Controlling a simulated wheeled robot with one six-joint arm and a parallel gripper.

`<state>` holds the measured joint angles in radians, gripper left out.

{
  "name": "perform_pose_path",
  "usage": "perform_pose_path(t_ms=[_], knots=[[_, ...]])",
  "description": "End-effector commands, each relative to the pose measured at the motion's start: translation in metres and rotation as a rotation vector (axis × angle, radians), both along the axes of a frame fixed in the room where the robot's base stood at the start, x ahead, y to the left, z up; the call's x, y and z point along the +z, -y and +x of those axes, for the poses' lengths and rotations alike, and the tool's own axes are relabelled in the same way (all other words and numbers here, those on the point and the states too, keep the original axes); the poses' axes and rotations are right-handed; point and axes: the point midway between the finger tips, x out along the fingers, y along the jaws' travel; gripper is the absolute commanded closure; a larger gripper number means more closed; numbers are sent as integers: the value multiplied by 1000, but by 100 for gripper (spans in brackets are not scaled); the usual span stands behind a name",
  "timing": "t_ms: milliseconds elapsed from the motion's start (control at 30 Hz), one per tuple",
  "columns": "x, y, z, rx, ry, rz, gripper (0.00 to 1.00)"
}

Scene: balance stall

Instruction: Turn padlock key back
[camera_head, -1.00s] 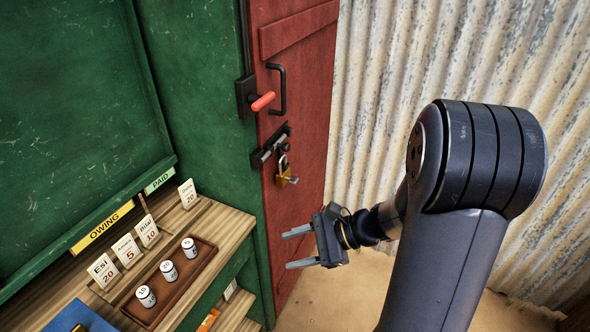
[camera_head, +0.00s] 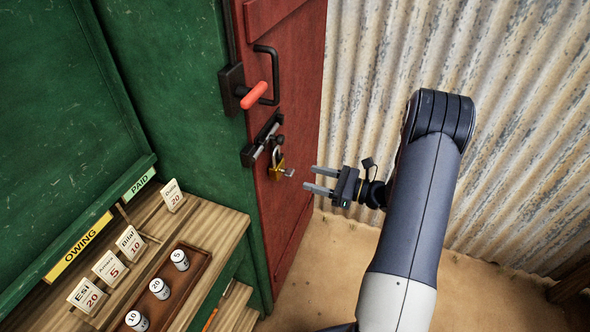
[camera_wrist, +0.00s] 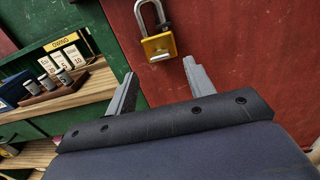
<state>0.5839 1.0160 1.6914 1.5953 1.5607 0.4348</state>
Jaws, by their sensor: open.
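The brass padlock (camera_head: 277,168) hangs by its steel shackle from the black bolt (camera_head: 262,142) on the red door. A small grey key (camera_head: 288,172) sticks out from it toward the right. In the wrist view the padlock (camera_wrist: 159,46) shows at the top, above and beyond the fingers, with its shackle looking open on one side. My gripper (camera_head: 314,180) is open and empty, to the right of the padlock and key, apart from them. In the wrist view my gripper (camera_wrist: 158,83) has its two fingers spread, with the red door behind.
A red-handled latch (camera_head: 254,95) and a black pull handle sit above the bolt on the red door (camera_head: 285,215). The wooden counter (camera_head: 217,228) with cards and a weight tray (camera_head: 203,266) stands at left. A corrugated wall (camera_head: 365,70) rises at right.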

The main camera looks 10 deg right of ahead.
Motion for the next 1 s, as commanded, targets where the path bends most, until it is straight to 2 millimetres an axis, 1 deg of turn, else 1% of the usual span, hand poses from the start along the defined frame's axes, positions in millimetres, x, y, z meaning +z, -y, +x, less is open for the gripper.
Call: perform_pose_path(t_ms=[33, 100, 300, 500, 733, 767, 1000], knots=[[2, -10, 5, 6, -1, 1, 49], [2, -21, 13, 6, -1, 0, 49], [2, -44, 29, 4, -1, -1, 49], [0, -52, 36, 2, -1, -1, 49], [0, -52, 36, 1, -1, -1, 49], [0, -52, 36, 1, -1, -1, 51], [0, -52, 36, 1, 0, -1, 70]])
